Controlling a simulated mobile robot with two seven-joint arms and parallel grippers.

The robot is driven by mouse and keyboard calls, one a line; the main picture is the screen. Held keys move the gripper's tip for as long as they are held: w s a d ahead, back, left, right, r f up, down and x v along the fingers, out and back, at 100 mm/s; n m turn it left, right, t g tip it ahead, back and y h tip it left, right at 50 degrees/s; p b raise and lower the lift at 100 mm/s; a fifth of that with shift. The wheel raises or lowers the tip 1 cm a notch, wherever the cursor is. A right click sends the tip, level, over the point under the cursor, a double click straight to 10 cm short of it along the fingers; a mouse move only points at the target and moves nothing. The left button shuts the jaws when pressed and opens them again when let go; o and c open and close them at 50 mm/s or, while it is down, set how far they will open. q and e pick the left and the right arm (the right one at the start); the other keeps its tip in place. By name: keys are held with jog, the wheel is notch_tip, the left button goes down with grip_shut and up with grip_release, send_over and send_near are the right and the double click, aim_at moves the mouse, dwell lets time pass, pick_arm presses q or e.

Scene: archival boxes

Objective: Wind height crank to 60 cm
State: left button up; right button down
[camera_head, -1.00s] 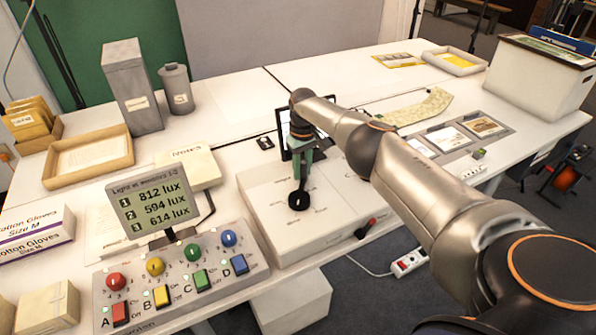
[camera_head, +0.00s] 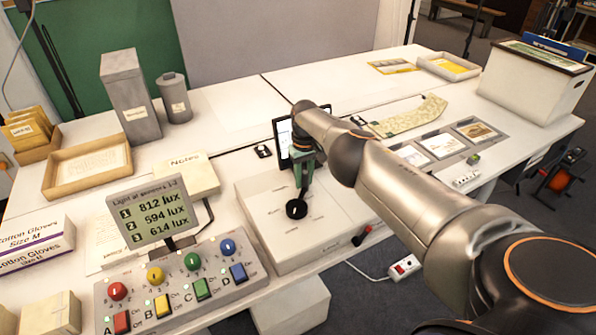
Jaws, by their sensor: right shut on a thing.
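A round black knob-like piece (camera_head: 297,209) stands on the top of a low white box (camera_head: 262,222) at the table's front middle. Small dark marks lie around it. I take it to be the crank, though its arm and grip are partly hidden. My right gripper (camera_head: 304,178), with green fingers, points down just above and behind the black piece. It is shut on a slim dark part there, which its fingers largely cover. No 60 cm reading is legible. My left gripper is not in view.
A dark-framed screen (camera_head: 283,138) stands behind my right gripper, partly hidden. A sensor display (camera_head: 150,213) and a switch panel (camera_head: 185,280) with coloured knobs are at front left. A large white box (camera_head: 530,85) stands at right.

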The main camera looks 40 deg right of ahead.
jog(key=shift+s+a+f, duration=0.15)
jog(key=shift+s+f, duration=0.1)
jog(key=c, duration=1)
grip_release()
jog(key=o, duration=0.3)
jog(key=shift+r, duration=0.15)
jog(key=shift+w, duration=0.1)
